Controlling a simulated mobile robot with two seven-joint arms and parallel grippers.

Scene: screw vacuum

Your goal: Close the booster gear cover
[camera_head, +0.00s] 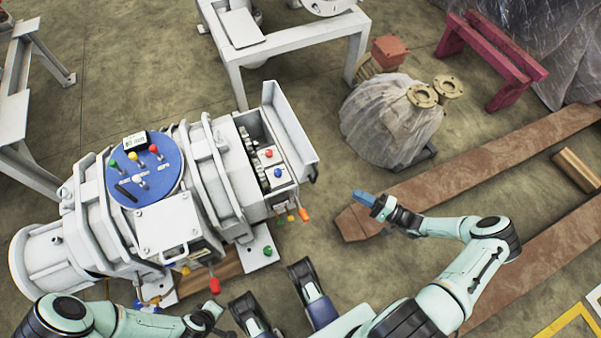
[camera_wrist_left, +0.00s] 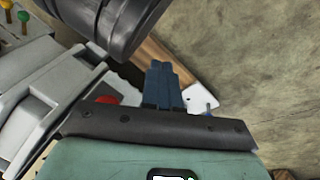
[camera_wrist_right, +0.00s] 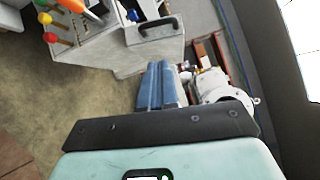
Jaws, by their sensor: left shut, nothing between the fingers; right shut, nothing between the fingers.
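The booster gear cover (camera_head: 290,125) is a white panel standing open along the right side of the white machine (camera_head: 150,222), beside the exposed gears (camera_head: 257,155). The cover, with a dark handle, also shows in the right wrist view (camera_wrist_right: 153,52). My right gripper (camera_head: 363,198) is shut and empty, to the right of and below the cover in the head view, clear of it. Its blue fingers also show in the right wrist view (camera_wrist_right: 160,86). My left gripper (camera_wrist_left: 165,85) is shut and empty in the left wrist view; its fingers are not clear in the head view.
A white metal frame table (camera_head: 290,50) stands behind the machine. A wrapped part with flanges (camera_head: 390,120) stands on the floor to the right. Long brown beams (camera_head: 470,165) lie on the floor. Coloured knobs (camera_head: 304,214) stick out below the gear housing.

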